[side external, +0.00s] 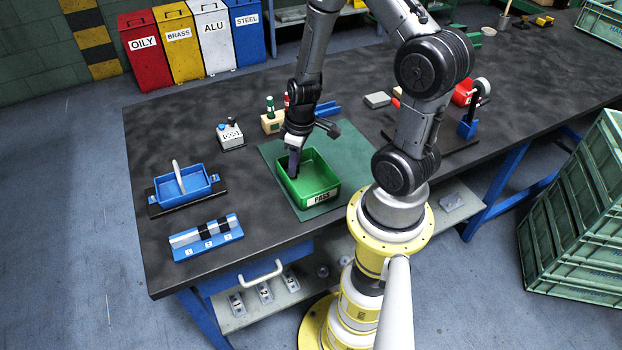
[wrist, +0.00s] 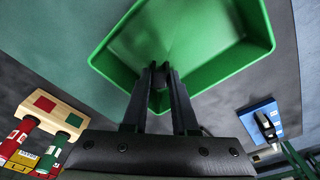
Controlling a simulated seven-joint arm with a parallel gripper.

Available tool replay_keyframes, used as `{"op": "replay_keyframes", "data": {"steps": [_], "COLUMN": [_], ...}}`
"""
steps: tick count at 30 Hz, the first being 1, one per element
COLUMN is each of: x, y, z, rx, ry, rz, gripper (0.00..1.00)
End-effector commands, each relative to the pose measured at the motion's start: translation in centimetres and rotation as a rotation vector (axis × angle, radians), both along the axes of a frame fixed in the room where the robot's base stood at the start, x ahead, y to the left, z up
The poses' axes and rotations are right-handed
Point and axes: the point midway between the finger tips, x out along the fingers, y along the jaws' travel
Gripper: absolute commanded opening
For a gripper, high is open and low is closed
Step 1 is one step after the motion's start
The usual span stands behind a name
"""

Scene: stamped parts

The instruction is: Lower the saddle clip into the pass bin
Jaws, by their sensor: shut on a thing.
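The green pass bin (side external: 322,197) stands on a green mat, with a PASS label on its front wall. My gripper (side external: 294,172) points down into the left part of the bin, its fingertips below the rim. In the wrist view the bin (wrist: 232,72) fills the top, and my gripper's fingertips (wrist: 160,70) are close together over its near side. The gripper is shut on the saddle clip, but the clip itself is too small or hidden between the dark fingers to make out. I cannot tell whether it touches the bin floor.
A wooden block (side external: 271,123) with green and red stamps stands behind the bin. A blue tray (side external: 203,184) and a blue rack (side external: 206,238) lie to the left. A grey box with buttons (side external: 230,136) stands back left. The dark bench left of the mat (side external: 325,133) is partly clear.

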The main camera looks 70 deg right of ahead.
Motion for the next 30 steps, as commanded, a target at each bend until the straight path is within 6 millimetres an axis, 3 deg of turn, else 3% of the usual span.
{"op": "replay_keyframes", "data": {"steps": [1, 6, 19, 23, 30], "x": [0.0, 0.0, -0.1, -0.3, -0.9], "y": [0.0, 0.0, 0.0, 0.0, -0.1], "z": [0.0, 0.0, 0.9, 2.7, 8.0], "rx": [0.0, 0.0, 0.001, -0.001, -0.004], "ry": [0.0, 0.001, -0.001, -0.003, -0.006], "rz": [0.0, 0.0, 0.001, 0.001, 0.001], "gripper": [0.32, 0.62, 0.62, 0.62, 0.62]}}
